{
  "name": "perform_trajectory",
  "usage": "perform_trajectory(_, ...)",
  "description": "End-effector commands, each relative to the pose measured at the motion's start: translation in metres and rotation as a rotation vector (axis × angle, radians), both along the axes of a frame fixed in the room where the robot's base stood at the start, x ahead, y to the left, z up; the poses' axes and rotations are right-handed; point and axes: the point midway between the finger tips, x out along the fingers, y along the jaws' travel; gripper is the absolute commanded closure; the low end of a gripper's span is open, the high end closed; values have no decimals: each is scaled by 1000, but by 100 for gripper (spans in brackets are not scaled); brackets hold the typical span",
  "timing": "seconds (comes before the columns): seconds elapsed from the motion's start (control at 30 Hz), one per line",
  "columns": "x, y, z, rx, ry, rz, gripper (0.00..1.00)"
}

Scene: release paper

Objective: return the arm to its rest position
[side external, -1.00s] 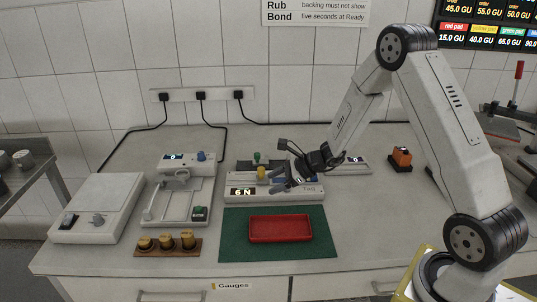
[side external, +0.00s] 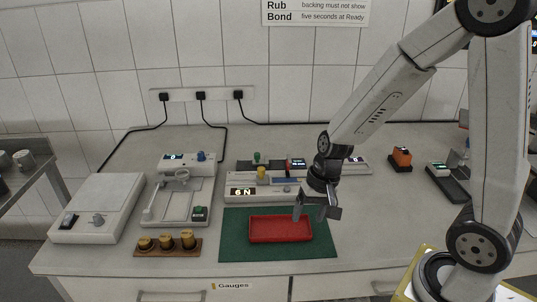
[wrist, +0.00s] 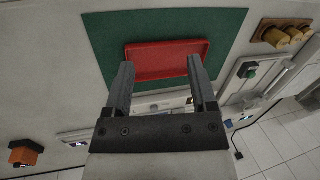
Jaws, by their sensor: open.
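My gripper (side external: 317,211) hangs pointing down above the right end of the red tray (side external: 281,229) in the side view. In the wrist view my gripper (wrist: 159,82) has its two fingers spread apart with nothing between them. The red tray (wrist: 168,72) lies ahead of the fingertips and looks empty. It rests on a green mat (side external: 232,249), which also shows in the wrist view (wrist: 112,30). I cannot tell the exact height of the fingertips over the tray.
Behind the mat stands a long device reading 6 N (side external: 242,192). Several brass weights (side external: 167,241) sit in a wooden holder to the left. A white box (side external: 97,200) stands at far left. An orange-and-black block (side external: 400,158) sits at back right. The counter right of the mat is clear.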

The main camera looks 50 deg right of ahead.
Motion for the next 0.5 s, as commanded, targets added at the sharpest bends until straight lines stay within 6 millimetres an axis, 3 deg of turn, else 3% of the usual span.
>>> perform_trajectory(0.3,-23,-2,17,-233,-126,436,27)
perform_trajectory(0.5,-27,-2,21,-297,-165,564,27)
